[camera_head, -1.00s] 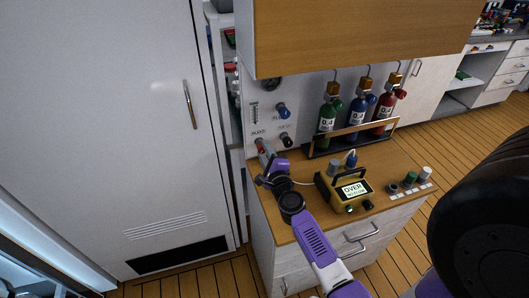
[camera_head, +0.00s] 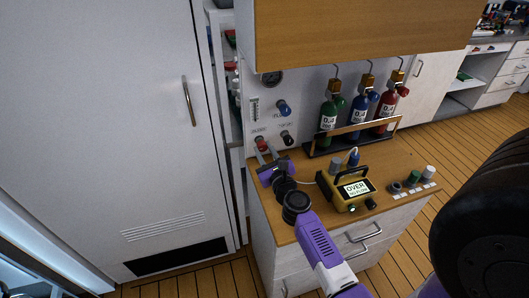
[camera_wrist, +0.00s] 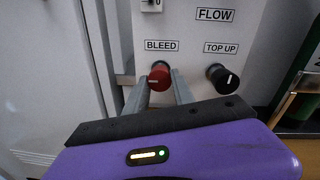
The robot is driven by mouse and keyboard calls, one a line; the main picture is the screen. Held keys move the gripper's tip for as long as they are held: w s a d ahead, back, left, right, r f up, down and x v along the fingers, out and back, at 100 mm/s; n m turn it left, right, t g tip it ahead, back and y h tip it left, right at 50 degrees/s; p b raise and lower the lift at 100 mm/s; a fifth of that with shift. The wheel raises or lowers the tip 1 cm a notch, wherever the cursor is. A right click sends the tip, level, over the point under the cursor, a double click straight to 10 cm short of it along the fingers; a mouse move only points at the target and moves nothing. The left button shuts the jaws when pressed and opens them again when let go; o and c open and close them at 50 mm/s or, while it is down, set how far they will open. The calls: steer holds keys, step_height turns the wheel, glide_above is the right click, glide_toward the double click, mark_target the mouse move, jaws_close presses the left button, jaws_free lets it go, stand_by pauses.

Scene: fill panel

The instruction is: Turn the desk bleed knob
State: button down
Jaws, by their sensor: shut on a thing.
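The bleed knob (camera_wrist: 159,77) is red with a pale pointer line and sits under the BLEED label on the white panel (camera_wrist: 195,27). In the head view the red knob (camera_head: 262,144) is on the panel's lower left. My gripper (camera_wrist: 160,88) has one grey finger on each side of the red knob and is shut on it; it also shows in the head view (camera_head: 267,153). The pointer line lies about level in the wrist view. The fingers hide the knob's lower sides.
The black TOP UP knob (camera_wrist: 222,78) is close to the right of the gripper. A blue knob (camera_head: 284,108) is above it. A yellow meter (camera_head: 350,188) reading OVER and several bottles (camera_head: 329,115) stand right of my arm. A tall white door (camera_head: 110,120) is at left.

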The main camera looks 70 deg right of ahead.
steer(key=m+b, duration=0.1)
steer(key=m, duration=0.3)
steer(key=shift+f+m, duration=0.15)
steer(key=shift+m, duration=0.15)
steer(key=m+b, duration=0.1)
steer(key=m, duration=0.3)
steer(key=shift+a+m+b, duration=0.1)
steer(key=shift+m+b, duration=0.2)
steer(key=m+b, duration=0.1)
steer(key=m, duration=0.3)
steer(key=shift+w+m+h, duration=0.1)
steer(key=shift+m+h, duration=0.2)
steer(key=shift+m, duration=0.1)
steer(key=shift+m+b, duration=0.9)
steer(key=shift+m, duration=1.2)
steer(key=c, duration=1.1)
jaws_free()
steer(key=shift+a, duration=0.1)
